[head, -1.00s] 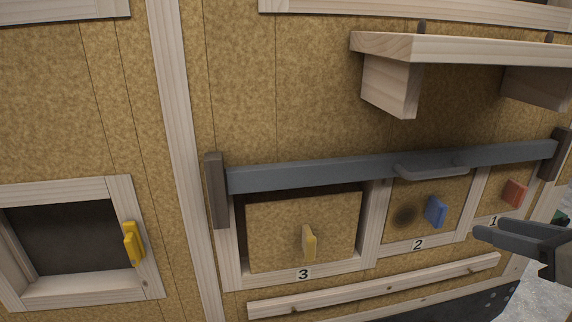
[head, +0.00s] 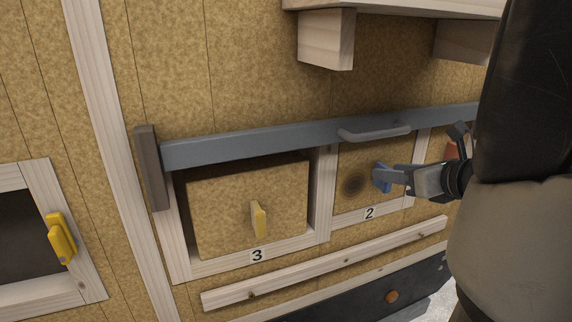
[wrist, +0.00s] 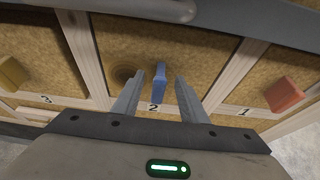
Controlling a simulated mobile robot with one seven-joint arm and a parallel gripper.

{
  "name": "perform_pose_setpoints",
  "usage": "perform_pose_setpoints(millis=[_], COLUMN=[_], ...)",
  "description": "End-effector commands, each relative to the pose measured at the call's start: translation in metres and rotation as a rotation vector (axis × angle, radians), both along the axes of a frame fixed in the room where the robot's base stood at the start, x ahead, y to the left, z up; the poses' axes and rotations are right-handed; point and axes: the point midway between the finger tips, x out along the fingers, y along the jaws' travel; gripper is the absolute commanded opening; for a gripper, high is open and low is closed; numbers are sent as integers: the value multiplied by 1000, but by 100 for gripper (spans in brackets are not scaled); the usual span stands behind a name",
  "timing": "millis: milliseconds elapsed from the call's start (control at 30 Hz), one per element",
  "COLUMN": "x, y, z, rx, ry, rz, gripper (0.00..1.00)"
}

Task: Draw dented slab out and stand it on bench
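The dented slab (head: 350,190) is a tan panel with a dark round dent and a blue tab (head: 381,178); it sits in the wooden opening marked 2. In the wrist view the dent (wrist: 124,76) lies left of the blue tab (wrist: 160,82). My gripper (head: 392,177) is at the tab. The wrist view shows its two fingers open, one on each side of the tab, with gaps visible. Whether the tips reach past the tab's front is hard to tell. A wooden ledge (head: 400,8) on blocks at upper right may be the bench; I cannot tell.
A grey bar (head: 240,147) with a handle (head: 375,133) crosses above the openings, close over the slabs' tops. Slab 3 (head: 230,215) with a yellow tab is at left; a red tab (wrist: 284,94) is at right. A wooden rail (head: 330,262) runs below. An empty framed opening (head: 20,235) is far left.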

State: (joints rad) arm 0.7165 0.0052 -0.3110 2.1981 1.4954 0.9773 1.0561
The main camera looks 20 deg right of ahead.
Motion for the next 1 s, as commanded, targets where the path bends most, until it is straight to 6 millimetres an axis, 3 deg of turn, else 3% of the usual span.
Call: perform_pose_setpoints(millis=[200,500,733,1000], x=[16,18,18,18], y=[1,1,1,1], z=[-7,-7,-7,-6], rx=[0,0,0,0], ry=[0,0,0,-1], rz=[0,-1,0,0], gripper=[39,39,2,0])
